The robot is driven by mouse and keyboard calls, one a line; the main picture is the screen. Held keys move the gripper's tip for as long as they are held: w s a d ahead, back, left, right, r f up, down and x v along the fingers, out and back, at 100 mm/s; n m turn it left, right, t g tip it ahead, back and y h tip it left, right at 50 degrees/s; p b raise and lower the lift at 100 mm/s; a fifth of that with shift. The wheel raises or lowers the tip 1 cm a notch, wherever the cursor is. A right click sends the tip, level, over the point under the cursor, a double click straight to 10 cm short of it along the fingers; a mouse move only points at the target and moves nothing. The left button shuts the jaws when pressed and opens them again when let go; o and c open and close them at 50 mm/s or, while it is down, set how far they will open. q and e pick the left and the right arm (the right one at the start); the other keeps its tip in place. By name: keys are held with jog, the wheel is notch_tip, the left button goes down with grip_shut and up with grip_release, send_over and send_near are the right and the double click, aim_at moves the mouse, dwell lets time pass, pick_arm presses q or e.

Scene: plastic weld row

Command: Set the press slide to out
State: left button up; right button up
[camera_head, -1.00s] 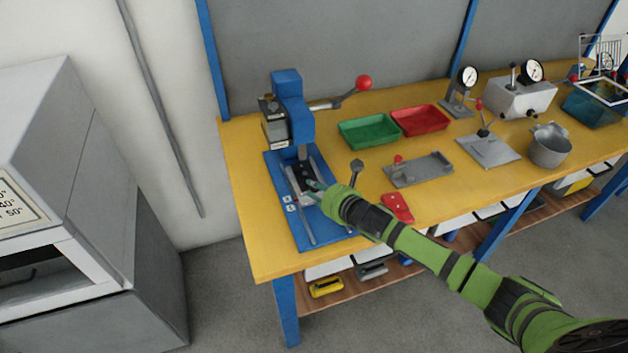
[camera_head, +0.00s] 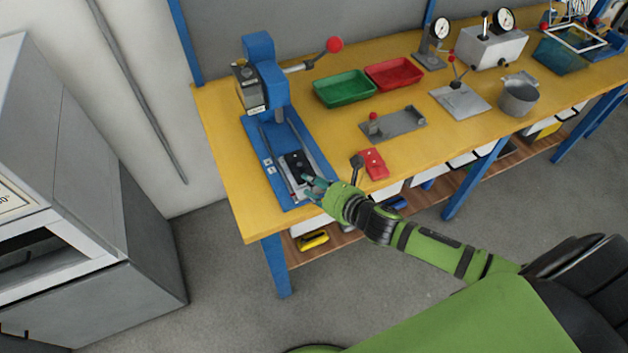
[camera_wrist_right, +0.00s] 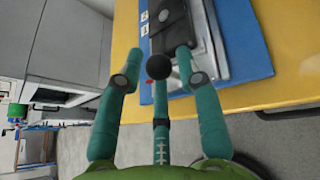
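The blue press (camera_head: 265,80) stands at the left end of the yellow bench. Its slide, a silver plate with a black block (camera_head: 298,162), sits toward the front end of the blue base, clear of the press head. The black block also shows at the top of the right wrist view (camera_wrist_right: 173,28). My right gripper (camera_head: 312,184) is at the slide's front end. In the right wrist view, its teal fingers (camera_wrist_right: 159,62) surround the slide's round black knob (camera_wrist_right: 158,67); finger contact is partly hidden. My left gripper is out of view.
A red part (camera_head: 374,164) and a grey fixture (camera_head: 395,123) lie right of the press. Green (camera_head: 345,88) and red (camera_head: 394,73) trays stand behind them. A large grey machine (camera_head: 75,190) is at the left. Open floor lies before the bench.

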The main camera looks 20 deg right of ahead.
jog(key=shift+s+r, duration=0.1)
jog(key=shift+s, duration=0.05)
jog(key=v, duration=1.2)
dwell(0.5)
